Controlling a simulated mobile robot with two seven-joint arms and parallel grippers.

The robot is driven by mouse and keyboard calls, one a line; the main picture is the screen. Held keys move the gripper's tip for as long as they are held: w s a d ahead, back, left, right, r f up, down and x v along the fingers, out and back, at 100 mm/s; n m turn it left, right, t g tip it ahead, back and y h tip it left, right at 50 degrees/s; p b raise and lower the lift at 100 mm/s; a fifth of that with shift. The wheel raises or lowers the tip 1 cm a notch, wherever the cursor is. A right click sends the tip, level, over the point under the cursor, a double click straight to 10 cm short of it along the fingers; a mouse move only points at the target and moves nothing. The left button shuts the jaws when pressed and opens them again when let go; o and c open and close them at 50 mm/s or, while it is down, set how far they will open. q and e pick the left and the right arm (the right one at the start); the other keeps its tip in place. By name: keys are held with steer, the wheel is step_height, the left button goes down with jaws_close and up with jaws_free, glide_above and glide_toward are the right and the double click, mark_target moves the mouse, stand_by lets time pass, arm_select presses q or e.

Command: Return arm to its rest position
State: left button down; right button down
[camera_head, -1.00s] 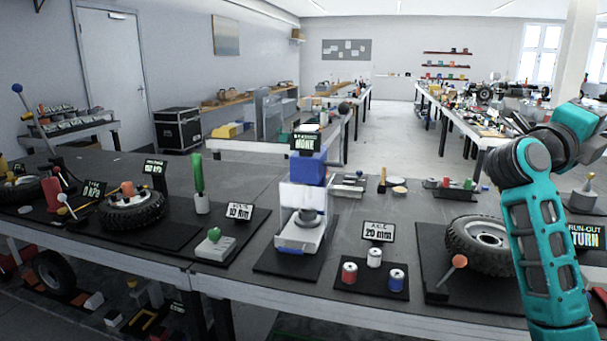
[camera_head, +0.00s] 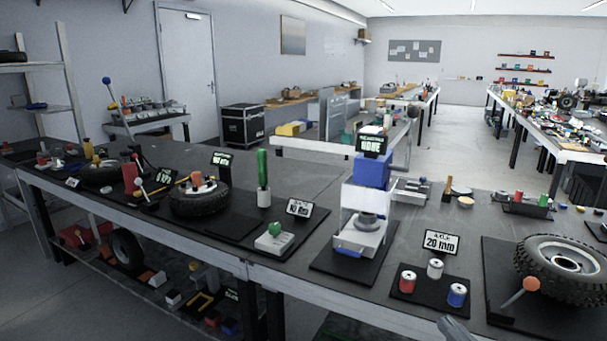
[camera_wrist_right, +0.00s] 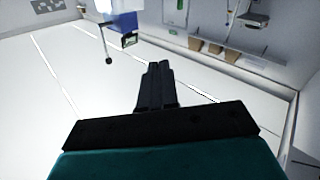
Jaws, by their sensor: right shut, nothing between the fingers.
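My right gripper (camera_wrist_right: 157,68) shows in the right wrist view as two dark fingers pressed together, with nothing between them. Behind the fingers are the dark gripper body and a teal part of my wrist. In the head view only a small grey tip of the right gripper (camera_head: 453,328) shows at the bottom edge, in front of the workbench; the rest of my right arm is out of view. My left gripper is in neither view.
The long workbench (camera_head: 330,283) carries a blue and white press (camera_head: 372,172), a tyre (camera_head: 562,262) at right and red, white and blue cylinders (camera_head: 457,294). The press with its ball-ended lever seems to show in the wrist view (camera_wrist_right: 122,22). Open floor lies at front left (camera_head: 40,285).

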steer(key=s+f+n+g+h, duration=0.1)
steer(key=s+f+g, duration=0.3)
steer(key=s+f, duration=0.4)
steer(key=s+f+n+g+h, duration=0.2)
steer(key=s+f+g, duration=0.3)
steer(key=f, duration=0.6)
steer(key=s+a+m+t, duration=0.1)
steer(key=a+m, duration=0.4)
steer(key=a, duration=0.5)
steer(key=shift+s+a+t, duration=0.3)
steer(key=shift+a+t, duration=0.1)
steer(key=shift+t, duration=0.1)
